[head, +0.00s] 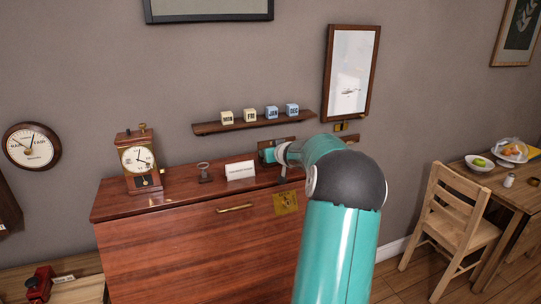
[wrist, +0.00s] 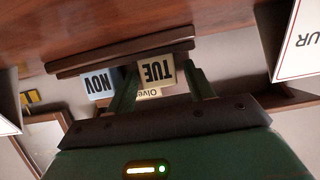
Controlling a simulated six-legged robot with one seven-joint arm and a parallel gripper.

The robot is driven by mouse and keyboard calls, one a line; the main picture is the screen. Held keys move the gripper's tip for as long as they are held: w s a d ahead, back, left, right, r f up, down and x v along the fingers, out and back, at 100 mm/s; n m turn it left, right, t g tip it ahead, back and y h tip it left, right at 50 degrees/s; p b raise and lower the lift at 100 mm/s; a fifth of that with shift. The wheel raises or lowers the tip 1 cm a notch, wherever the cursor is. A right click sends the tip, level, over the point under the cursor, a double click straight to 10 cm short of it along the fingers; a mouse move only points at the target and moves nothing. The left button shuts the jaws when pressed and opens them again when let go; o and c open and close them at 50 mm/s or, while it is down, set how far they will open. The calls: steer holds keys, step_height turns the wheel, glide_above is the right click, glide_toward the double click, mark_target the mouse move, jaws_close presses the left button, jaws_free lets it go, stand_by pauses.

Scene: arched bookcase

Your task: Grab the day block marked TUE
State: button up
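In the wrist view, which is upside down, the cream day block marked TUE (wrist: 157,70) stands in a dark wooden holder. My gripper (wrist: 162,77) has its two green fingers apart, one on each side of the TUE block. A small gap shows at the right finger; whether the left finger touches the block I cannot tell. A blue block marked NOV (wrist: 98,84) is just left of the left finger. In the head view my teal arm reaches to the cabinet top and hides the TUE block and the fingertips.
A wall shelf (head: 255,124) above holds blocks marked MIN or similar, FRI (head: 250,115), JAN and DEC (head: 292,110). On the cabinet (head: 180,230) stand a clock (head: 138,160), a small stand (head: 204,172) and a white card (head: 240,171). A chair (head: 462,215) is at right.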

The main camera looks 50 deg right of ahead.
steer(key=c, duration=0.8)
steer(key=shift+r, duration=0.15)
